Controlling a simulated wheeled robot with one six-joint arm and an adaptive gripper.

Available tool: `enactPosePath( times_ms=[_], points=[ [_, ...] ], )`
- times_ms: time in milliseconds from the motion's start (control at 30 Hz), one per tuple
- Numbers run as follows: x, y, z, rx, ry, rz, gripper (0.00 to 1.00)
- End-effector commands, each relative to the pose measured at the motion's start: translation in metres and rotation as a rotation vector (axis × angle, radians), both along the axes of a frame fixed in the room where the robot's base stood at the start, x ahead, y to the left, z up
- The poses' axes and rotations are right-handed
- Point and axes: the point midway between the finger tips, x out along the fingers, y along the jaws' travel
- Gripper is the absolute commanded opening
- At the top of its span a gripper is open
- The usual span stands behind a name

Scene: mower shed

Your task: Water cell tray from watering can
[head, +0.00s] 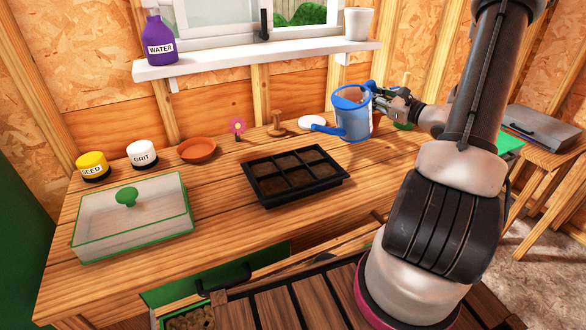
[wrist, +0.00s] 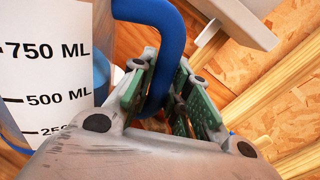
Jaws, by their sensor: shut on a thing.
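The blue watering can (head: 352,115) is at the back right of the wooden bench, upright, with its spout and pale rose pointing left. My gripper (head: 372,97) is at the can's right side, shut on its handle. In the wrist view, the blue handle (wrist: 156,60) passes between the green-padded fingers of my gripper (wrist: 165,95). A white scale (wrist: 45,75) marked 750 ML and 500 ML shows on the can. The black cell tray (head: 293,181) lies mid-bench with brown soil in its cells. I cannot tell whether the can touches the bench.
A clear box with green knob (head: 130,215), SEED jar (head: 93,166), GRIT jar (head: 142,154), terracotta saucer (head: 197,150), pink flower (head: 237,127) and wooden dibber (head: 277,125) stand left and behind the tray. A purple WATER bottle (head: 159,40) and white pot (head: 358,24) stand on the shelf.

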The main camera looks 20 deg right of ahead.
Motion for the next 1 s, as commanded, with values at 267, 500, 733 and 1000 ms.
enactPosePath(
  times_ms=[267,500,733,1000],
  points=[
    [0.0008,-0.001,0.0003,-0.018,-0.009,-0.002,0.0],
    [0.0013,-0.0015,0.0005,-0.034,-0.015,-0.003,0.0],
    [0.0018,-0.002,0.0007,-0.049,-0.021,-0.004,0.0],
    [0.0025,-0.0025,0.0009,-0.067,-0.028,-0.006,0.0]
  ],
)
